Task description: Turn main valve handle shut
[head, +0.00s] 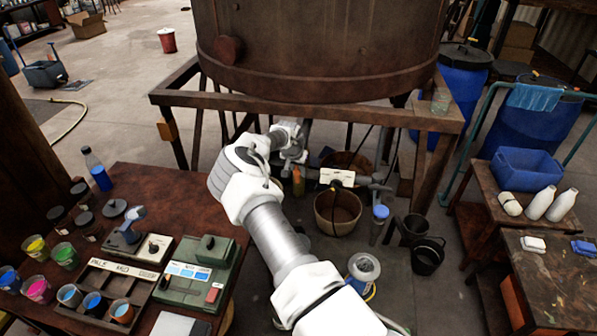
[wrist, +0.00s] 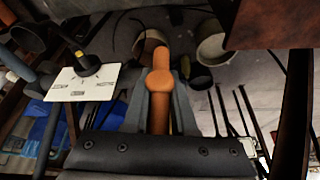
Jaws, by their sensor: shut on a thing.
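An orange handle (wrist: 159,83) with a rounded knob stands between the two grey fingers of my gripper (wrist: 160,92) in the wrist view. The fingers are closed against its sides. In the head view, my gripper (head: 292,160) is low under the big brown vat, and the orange handle (head: 298,182) shows just below it. A white marked plate (wrist: 82,83) with a black lever (wrist: 87,62) bearing a yellow mark is to the left in the wrist view. The plate (head: 337,178) is right of my gripper in the head view. I cannot read its markings.
The brown vat (head: 318,45) and its wooden frame (head: 170,98) stand over my gripper. A bucket (head: 338,211) is below the plate. A table (head: 190,185) with paint cups is at left. Benches (head: 550,268) with bottles and a blue tub are at right.

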